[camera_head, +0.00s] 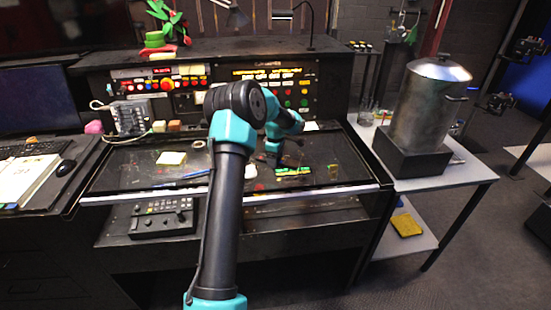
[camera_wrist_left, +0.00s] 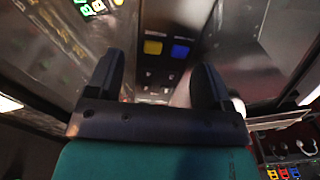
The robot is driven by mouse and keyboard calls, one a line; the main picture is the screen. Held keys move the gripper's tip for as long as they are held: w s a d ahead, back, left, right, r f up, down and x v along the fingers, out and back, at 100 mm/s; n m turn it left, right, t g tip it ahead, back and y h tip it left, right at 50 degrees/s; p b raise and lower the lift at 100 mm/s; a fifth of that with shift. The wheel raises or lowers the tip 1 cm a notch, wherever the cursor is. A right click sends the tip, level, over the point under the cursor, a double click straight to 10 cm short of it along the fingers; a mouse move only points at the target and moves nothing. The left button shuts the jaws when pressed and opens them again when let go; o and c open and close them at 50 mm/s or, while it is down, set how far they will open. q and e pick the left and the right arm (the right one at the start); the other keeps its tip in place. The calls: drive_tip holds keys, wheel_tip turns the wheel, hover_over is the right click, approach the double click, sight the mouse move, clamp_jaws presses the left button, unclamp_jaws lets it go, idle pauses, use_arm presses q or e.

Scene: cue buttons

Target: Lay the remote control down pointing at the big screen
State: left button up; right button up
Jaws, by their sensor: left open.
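My left gripper (camera_head: 274,160) hangs over the middle of the console desk, partly hidden by my own arm. In the left wrist view my left gripper (camera_wrist_left: 155,78) has its two dark fingers spread, with nothing held between them. Beyond the fingers is a dark surface with a yellow button (camera_wrist_left: 153,47) and a blue button (camera_wrist_left: 180,51). I cannot make out the remote control for certain in either view. A large dark screen (camera_head: 65,25) fills the upper left corner, and a smaller monitor (camera_head: 38,98) stands below it. My right gripper is not in view.
A metal pot (camera_head: 428,110) stands on a black block on the right side table. A green and yellow item (camera_head: 292,171), a pale yellow pad (camera_head: 171,158) and a tape roll (camera_head: 198,144) lie on the desk. A button panel (camera_head: 275,85) rises behind it.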

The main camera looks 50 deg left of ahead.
use_arm(q)
wheel_tip(320, 180, up, 12)
drive_tip(key=shift+r, duration=0.15)
idle(0.7)
